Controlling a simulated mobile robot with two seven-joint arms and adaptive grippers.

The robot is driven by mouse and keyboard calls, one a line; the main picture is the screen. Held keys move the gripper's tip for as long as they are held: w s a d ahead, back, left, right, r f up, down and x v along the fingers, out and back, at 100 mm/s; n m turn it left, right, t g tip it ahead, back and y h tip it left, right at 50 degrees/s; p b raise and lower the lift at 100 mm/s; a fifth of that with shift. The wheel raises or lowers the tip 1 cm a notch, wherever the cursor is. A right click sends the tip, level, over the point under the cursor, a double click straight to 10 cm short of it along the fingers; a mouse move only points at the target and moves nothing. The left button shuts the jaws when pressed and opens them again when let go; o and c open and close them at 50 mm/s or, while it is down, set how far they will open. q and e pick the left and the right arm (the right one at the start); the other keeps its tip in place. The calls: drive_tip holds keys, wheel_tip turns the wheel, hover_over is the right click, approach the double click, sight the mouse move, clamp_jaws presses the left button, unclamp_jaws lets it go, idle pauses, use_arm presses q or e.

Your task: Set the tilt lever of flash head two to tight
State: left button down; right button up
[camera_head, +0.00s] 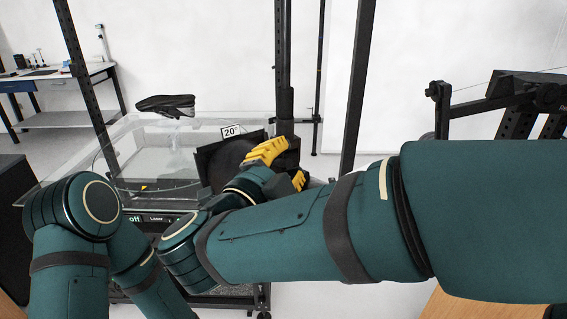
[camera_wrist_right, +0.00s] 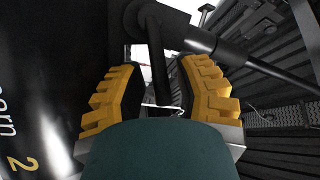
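My right gripper (camera_head: 284,165) has yellow-padded fingers and is at the dark flash head (camera_head: 226,163), beside a black upright. In the right wrist view its fingers (camera_wrist_right: 158,88) are spread apart. A thin black bar (camera_wrist_right: 156,58), which looks like the tilt lever, runs down between them, with gaps visible on both sides. A black housing (camera_wrist_right: 45,60) at the left carries a yellow "2". The lever's marked setting cannot be read. In the head view my right forearm hides part of the flash head area. My left gripper is out of view; only its arm shows.
A dark shoe (camera_head: 166,104) rests on the clear turntable (camera_head: 150,146). A "20°" sign (camera_head: 231,131) is above the flash head. Black posts (camera_head: 358,80) stand close to my right arm. A workbench (camera_head: 60,78) is at the back left.

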drive_tip(key=shift+o, duration=0.2)
drive_tip(key=v, duration=1.2)
